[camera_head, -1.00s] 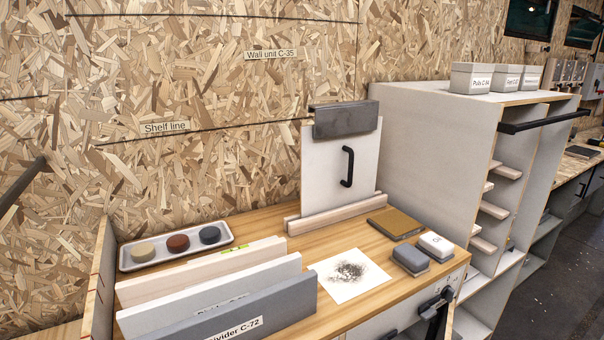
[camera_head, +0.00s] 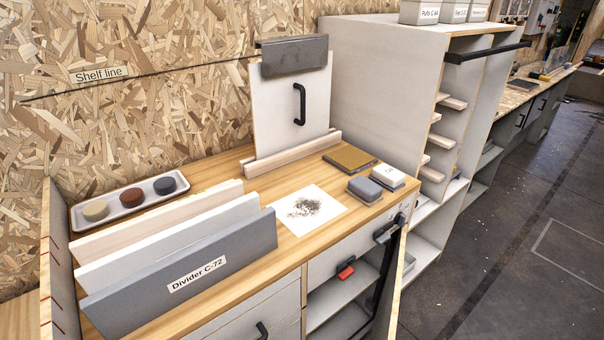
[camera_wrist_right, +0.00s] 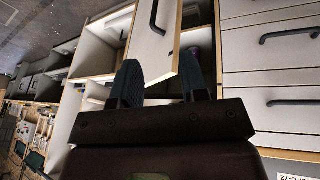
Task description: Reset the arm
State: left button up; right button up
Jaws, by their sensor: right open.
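My right gripper (camera_wrist_right: 160,58) shows only in the right wrist view. Its two dark fingers are apart, with nothing held between them. Beyond the fingers, a pale cabinet door (camera_wrist_right: 150,48) with a black bar handle stands open, and pale drawer fronts (camera_wrist_right: 270,68) lie to the right. In the head view no gripper is visible, and my left gripper is in neither view.
The wooden worktop (camera_head: 235,260) carries a grey divider (camera_head: 185,275), a tray (camera_head: 130,207) of three round pieces and two small blocks (camera_head: 365,189). Below, an open door (camera_head: 396,285) juts out beside a compartment holding a red-and-black item (camera_head: 346,270). Floor (camera_head: 530,240) is clear at right.

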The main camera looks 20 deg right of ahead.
jog(key=s+a+r+m+g, duration=0.1)
jog(key=s+a+r+g, duration=0.1)
jog(key=s, duration=0.2)
jog(key=w+f+t+y, duration=0.1)
jog(key=w+f+t, duration=0.7)
jog(key=f, duration=0.1)
jog(key=shift+w+n+t, duration=0.25)
jog(key=shift+n+t, duration=0.05)
jog(key=shift+t, duration=0.1)
